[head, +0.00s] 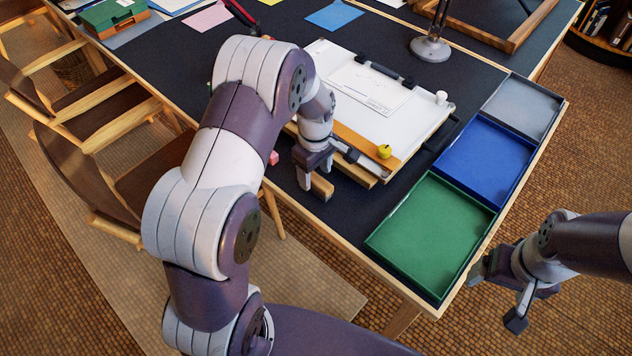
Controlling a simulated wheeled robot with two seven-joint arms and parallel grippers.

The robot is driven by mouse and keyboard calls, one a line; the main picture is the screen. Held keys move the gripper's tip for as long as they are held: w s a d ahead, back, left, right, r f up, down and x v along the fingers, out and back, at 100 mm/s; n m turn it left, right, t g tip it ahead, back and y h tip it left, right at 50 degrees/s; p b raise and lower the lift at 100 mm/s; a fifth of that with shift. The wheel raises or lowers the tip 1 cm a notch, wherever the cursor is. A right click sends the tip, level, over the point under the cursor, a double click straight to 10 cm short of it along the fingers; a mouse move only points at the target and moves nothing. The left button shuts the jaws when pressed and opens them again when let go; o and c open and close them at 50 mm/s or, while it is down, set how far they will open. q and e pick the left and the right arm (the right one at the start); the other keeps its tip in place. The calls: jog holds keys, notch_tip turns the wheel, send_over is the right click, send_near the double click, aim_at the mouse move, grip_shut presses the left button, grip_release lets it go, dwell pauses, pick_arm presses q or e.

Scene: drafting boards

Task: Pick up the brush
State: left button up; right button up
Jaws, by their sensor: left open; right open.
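I cannot pick out the brush for certain. A long dark object (386,76) lies across the upper part of the white drawing board (425,112); I cannot tell whether it is the brush. My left gripper (319,172) is open, pointing down at the board's front left edge, close to pale wooden pieces (322,187). My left arm hides part of the table and the board's left side. My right gripper (497,297) is open and empty, off the table's right edge near the green tray.
Green (432,234), blue (484,160) and grey (522,106) trays line the table's right end. A wooden strip with a yellow knob (384,152) lies along the board's front. A lamp base (430,48) stands behind. Chairs (85,175) stand at left.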

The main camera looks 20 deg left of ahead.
aim_at(315, 177)
pick_arm(q)
notch_tip(315, 177, down, 3)
jog(key=shift+w, duration=0.1)
jog(key=shift+r, duration=0.1)
jog(key=c, duration=1.1)
jog(key=shift+o, duration=0.2)
notch_tip(315, 177, up, 4)
jog(key=shift+r, duration=0.1)
jog(key=s+d+r, duration=0.4)
jog(key=d+r, duration=0.2)
jog(key=d, duration=0.5)
jog(key=shift+r, duration=0.4)
